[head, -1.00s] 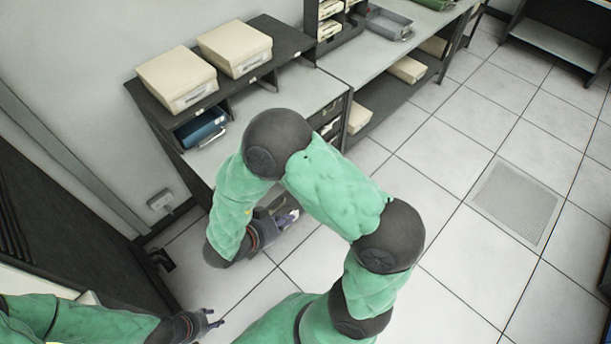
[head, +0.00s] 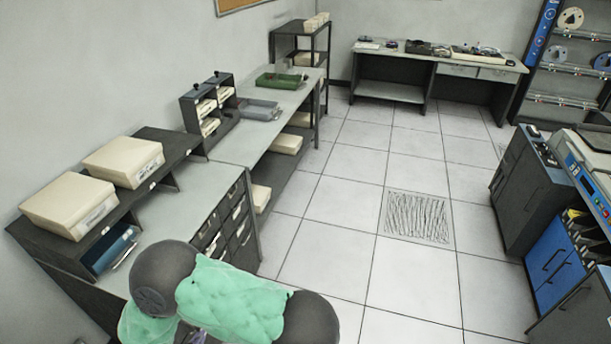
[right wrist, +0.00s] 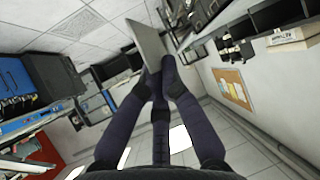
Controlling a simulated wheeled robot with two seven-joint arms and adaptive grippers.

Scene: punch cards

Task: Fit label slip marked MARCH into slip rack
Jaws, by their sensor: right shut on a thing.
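In the right wrist view my right gripper (right wrist: 160,75) is shut on a thin flat pale-grey piece, which looks like the label slip (right wrist: 147,42). The slip stands out past the fingertips, seen at a steep angle, and no MARCH marking can be read on it. In the head view my right arm is at the bottom edge, and only a small bit of the gripper (head: 196,337) shows below it. I cannot tell for sure which thing is the slip rack. My left gripper is not in view.
Two cream boxes (head: 65,202) (head: 124,161) sit on a dark shelf by the left wall, with a blue binder (head: 110,250) below. Dark card holders (head: 208,110), a grey tray (head: 259,110) and a green tray (head: 281,81) stand along the benches. The tiled floor (head: 330,215) is clear.

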